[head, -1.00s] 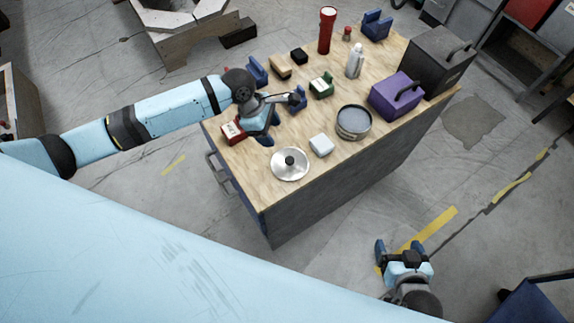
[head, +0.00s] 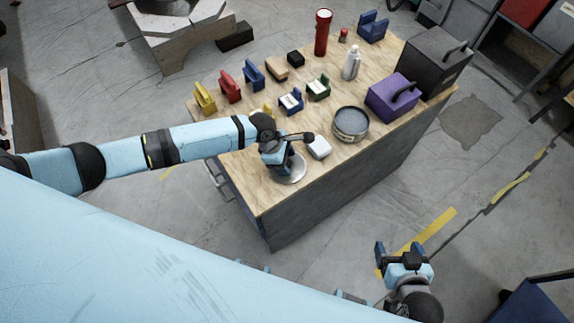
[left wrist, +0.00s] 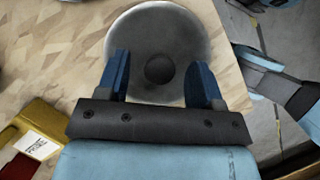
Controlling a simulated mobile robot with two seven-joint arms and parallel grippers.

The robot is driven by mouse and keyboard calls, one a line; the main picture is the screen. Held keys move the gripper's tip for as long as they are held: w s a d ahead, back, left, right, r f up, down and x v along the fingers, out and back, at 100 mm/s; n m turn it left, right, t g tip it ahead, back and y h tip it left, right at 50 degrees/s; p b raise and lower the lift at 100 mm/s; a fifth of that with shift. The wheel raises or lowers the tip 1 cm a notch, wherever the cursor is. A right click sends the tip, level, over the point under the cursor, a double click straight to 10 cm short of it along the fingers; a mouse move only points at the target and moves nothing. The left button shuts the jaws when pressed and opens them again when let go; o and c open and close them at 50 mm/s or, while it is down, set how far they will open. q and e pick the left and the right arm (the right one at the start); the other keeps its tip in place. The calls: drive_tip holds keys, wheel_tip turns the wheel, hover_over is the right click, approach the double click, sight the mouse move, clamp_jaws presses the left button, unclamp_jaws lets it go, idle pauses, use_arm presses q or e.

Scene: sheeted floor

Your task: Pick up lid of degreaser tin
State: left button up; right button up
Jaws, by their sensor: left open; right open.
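The lid (head: 291,171) is a round silver disc lying flat on the wooden workbench near its front edge. In the left wrist view the lid (left wrist: 158,25) shows its dark round knob (left wrist: 159,69) between my two blue fingers. My left gripper (left wrist: 162,85) is open above the lid, one finger on each side of the knob. In the head view my left gripper (head: 284,165) hides much of the lid. The open round tin (head: 350,124) stands apart, further right on the bench. My right gripper (head: 404,250) is open and empty, away from the bench over the floor.
The bench's front right strip is clear.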

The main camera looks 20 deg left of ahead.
use_arm(q)
drive_tip(key=shift+f, duration=0.1)
drive_tip(key=shift+c, duration=0.2)
drive_tip(key=c, duration=1)
drive_tip(key=shift+o, duration=0.2)
